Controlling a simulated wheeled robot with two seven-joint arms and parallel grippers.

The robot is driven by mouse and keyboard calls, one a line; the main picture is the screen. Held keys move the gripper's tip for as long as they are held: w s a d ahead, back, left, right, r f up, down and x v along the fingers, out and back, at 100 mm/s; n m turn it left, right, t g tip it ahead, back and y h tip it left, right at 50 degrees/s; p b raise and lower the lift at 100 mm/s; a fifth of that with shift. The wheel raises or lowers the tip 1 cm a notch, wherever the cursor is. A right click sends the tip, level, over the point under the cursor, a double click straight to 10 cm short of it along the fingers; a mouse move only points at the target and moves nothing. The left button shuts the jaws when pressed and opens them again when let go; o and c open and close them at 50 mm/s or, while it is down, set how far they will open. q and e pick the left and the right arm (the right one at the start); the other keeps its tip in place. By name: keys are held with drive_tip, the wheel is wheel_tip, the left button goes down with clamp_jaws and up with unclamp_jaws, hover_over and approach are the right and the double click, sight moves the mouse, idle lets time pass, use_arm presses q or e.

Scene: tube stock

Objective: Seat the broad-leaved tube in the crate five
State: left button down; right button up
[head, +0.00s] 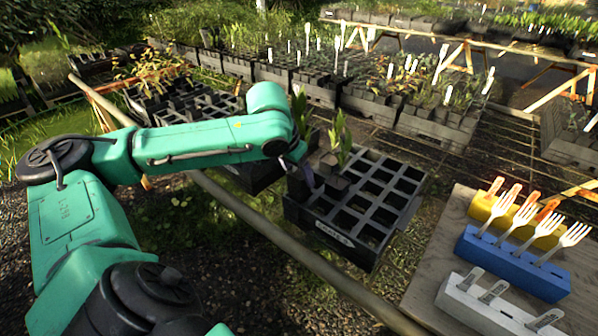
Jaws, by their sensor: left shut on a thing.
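A broad-leaved plant (342,140) stands upright in a dark tube (332,180) at the left part of a black gridded crate (375,262). The crate has a white label on its front, which seems to read crate five. My left gripper (311,180) reaches down at the crate's left side and is shut on the dark tube. I cannot tell whether the tube's base is inside a cell or just above it. Most of the other cells look empty. My right gripper is not in view.
Another leafy plant (299,112) shows behind my left wrist. A wooden bench (432,268) at right holds yellow, blue (510,262) and white blocks with forks and tags. A rail (270,238) runs in front of the crate. Planted crates (435,128) fill the back.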

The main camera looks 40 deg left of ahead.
sight(298, 189)
use_arm(q)
drive_tip(key=shift+f+b, duration=0.9)
drive_tip(key=shift+f, duration=0.8)
drive_tip(key=shift+s+d+f, duration=0.1)
drive_tip(key=shift+s+f, duration=0.05)
drive_tip(key=shift+f, duration=0.25)
drive_tip(key=shift+c, duration=1.2)
unclamp_jaws()
drive_tip(key=shift+o, duration=1)
drive_tip(key=shift+s+f, duration=0.1)
